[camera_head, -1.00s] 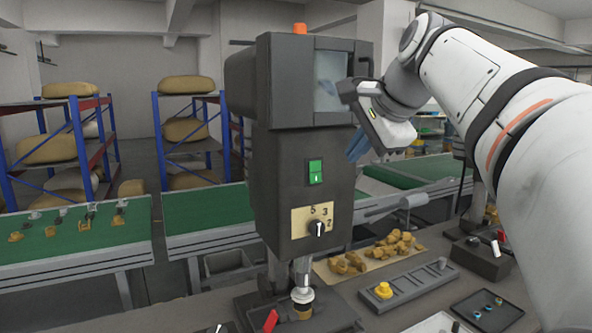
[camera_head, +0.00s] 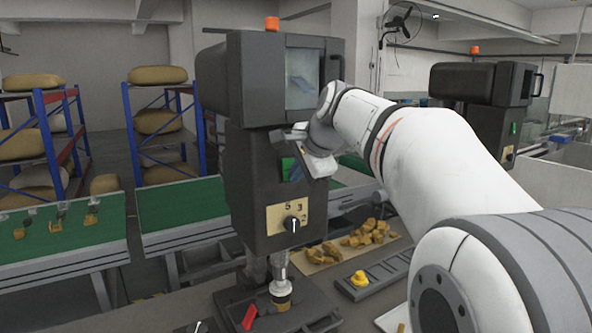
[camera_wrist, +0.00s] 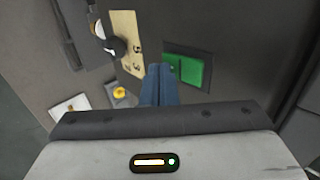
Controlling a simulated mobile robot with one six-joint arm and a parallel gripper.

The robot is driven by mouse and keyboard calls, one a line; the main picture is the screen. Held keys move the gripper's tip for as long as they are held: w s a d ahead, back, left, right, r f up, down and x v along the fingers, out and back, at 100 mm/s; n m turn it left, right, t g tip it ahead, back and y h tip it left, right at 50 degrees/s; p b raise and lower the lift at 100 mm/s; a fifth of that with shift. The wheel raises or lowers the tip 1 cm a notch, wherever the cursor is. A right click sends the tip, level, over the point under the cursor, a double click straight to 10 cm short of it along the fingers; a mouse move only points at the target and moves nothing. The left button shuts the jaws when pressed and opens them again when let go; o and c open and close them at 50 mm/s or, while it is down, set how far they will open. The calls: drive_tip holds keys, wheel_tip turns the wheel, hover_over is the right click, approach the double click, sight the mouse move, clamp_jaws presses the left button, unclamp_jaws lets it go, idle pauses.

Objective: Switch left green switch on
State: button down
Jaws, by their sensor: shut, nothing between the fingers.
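The left green switch (camera_head: 286,168) is on the front of the dark grey left machine (camera_head: 248,180), above its dial plate. My gripper (camera_head: 296,170) is in front of it, covering part of it in the head view. In the wrist view the green switch (camera_wrist: 188,69) is a rocker in a dark frame, just right of my blue fingertips (camera_wrist: 160,72). The fingers are together and empty. They are close to the switch end nearer the dial; I cannot tell whether they touch it, nor its on or off position.
A numbered dial plate (camera_head: 273,218) with a knob (camera_head: 292,224) sits below the switch. A similar machine (camera_head: 470,95) with another green switch (camera_head: 514,128) stands at the right. Brown pieces (camera_head: 370,233) and a yellow button (camera_head: 360,279) are on the bench.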

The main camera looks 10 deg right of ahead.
drive_tip(key=shift+f, duration=0.1)
drive_tip(key=shift+w+f+t+b, duration=0.2)
drive_tip(key=shift+f+t+b, duration=0.15)
drive_tip(key=shift+b, duration=0.7)
drive_tip(key=shift+r+p, duration=0.35)
drive_tip(key=shift+r, duration=0.1)
drive_tip(key=shift+r+p, duration=0.75)
drive_tip(key=shift+s, duration=0.15)
drive_tip(key=s+f+b+v, duration=0.1)
drive_tip(key=v, duration=1.2)
drive_tip(key=shift+d+b, duration=0.35)
